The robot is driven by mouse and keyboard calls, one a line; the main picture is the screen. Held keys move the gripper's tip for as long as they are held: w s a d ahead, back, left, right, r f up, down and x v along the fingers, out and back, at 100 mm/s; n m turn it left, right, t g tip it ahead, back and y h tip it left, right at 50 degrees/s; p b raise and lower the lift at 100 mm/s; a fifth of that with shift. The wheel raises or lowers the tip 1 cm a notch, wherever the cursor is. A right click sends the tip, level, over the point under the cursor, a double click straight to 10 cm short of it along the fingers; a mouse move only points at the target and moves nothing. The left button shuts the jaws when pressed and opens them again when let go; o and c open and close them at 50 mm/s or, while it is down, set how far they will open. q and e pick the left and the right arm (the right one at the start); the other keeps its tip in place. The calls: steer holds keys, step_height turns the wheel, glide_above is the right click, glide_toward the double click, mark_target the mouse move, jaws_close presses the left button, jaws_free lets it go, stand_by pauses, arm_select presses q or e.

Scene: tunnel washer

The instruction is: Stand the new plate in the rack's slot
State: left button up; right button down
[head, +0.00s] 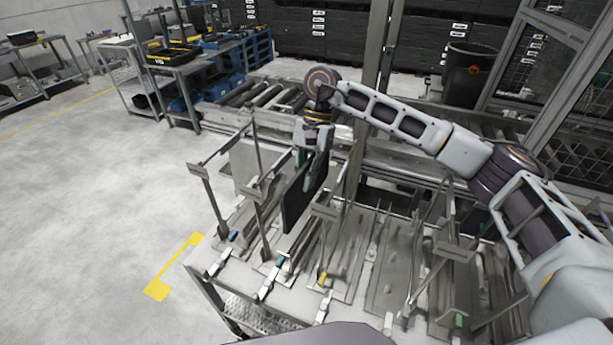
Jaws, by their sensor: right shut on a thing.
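A dark, thin plate (303,196) hangs upright and edge-on below my right gripper (310,156), which is shut on its upper part. The plate is above the grey metal rack (345,245), among its thin uprights. Its lower edge is close to the rack's surface, but I cannot tell whether it touches or sits in a slot. The fingertips are partly hidden by the gripper body and the plate. My left gripper is not in view.
Thin posts with small flat heads (252,194) stand left of the plate, and more posts stand to the right. A roller conveyor (262,97) runs behind the rack. Shelving with a black and yellow case (172,56) stands back left. The floor at left is clear.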

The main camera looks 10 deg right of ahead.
mark_target(306, 194)
steer(key=shift+f+b, duration=0.9)
steer(key=shift+f, duration=2.1)
steer(key=shift+r, duration=0.15)
